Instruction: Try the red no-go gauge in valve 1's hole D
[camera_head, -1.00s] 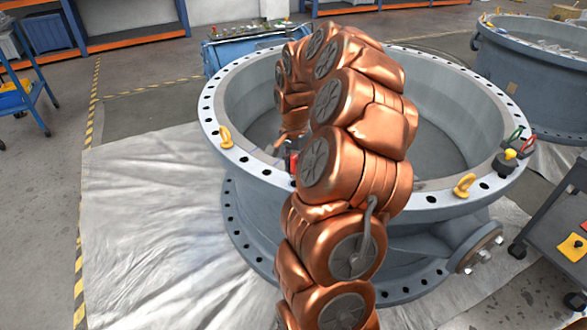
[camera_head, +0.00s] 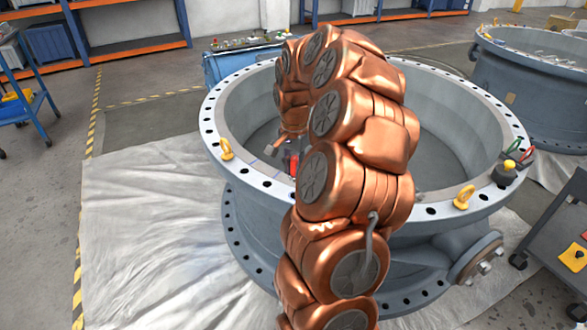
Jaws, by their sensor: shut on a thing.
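Valve 1 appears to be the large grey ring-shaped valve (camera_head: 232,190) in the middle, with a flat top flange pierced by dark bolt holes. I cannot read any hole letters, so I cannot tell which is hole D. My gripper (camera_head: 284,152) is at the near-left inside edge of the flange, partly hidden by my copper arm. It is shut on a small red piece, seemingly the red no-go gauge (camera_head: 292,165), which looks upright at the flange. Its lower end is hidden, so I cannot tell whether it is in a hole or above it.
A second valve (camera_head: 530,85) stands back right, a dark cart (camera_head: 555,225) right. Floor sheeting (camera_head: 150,230) at left is clear.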

